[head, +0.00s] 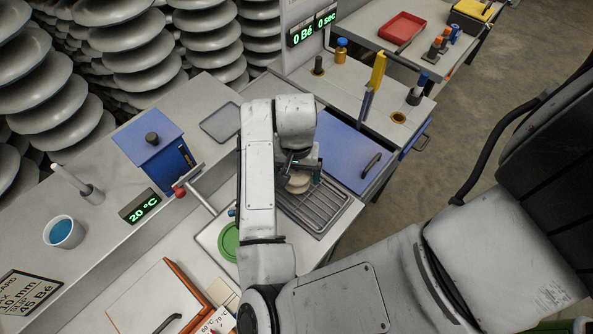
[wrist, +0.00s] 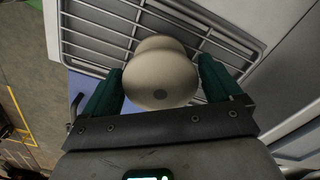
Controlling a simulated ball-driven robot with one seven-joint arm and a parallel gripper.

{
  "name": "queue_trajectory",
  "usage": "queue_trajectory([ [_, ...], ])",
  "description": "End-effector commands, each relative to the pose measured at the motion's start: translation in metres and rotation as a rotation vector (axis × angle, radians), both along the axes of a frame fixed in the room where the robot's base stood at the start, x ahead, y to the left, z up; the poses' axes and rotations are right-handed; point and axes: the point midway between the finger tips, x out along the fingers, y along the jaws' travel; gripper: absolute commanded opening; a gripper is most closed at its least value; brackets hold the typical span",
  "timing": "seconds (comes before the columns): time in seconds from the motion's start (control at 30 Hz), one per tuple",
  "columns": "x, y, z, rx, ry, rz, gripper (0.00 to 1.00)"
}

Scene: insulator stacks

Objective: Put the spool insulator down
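The spool insulator (wrist: 161,72) is cream-coloured and rounded, with a small dark spot on the face toward the wrist camera. My gripper (wrist: 160,80) has a green finger on each side of it and appears shut on it, with no clear gap. In the head view the spool (head: 298,184) shows partly below my gripper (head: 302,175), over the slotted metal rack (head: 318,212). The rack (wrist: 105,22) also lies behind the spool in the wrist view. I cannot tell whether the spool touches the rack.
A blue box with a handle (head: 345,150) stands right of the rack. A green round dish (head: 229,242) is to its left, near a red-knobbed lever (head: 181,192). A grey tray (head: 221,122) lies behind. An orange-edged white box (head: 158,300) is at the front left.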

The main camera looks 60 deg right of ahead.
Motion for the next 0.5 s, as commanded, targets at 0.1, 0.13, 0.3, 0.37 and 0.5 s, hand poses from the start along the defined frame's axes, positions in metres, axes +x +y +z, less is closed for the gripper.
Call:
queue_trajectory([
  [0.1,0.000,0.000,0.000,0.000,0.000,0.000,1.00],
  [0.13,0.000,0.000,0.000,0.000,0.000,0.000,1.00],
  [0.3,0.000,0.000,0.001,0.000,0.000,0.000,1.00],
  [0.37,0.000,0.000,0.004,0.000,0.000,0.000,1.00],
  [0.5,0.001,-0.001,0.018,-0.001,-0.003,-0.001,1.00],
])
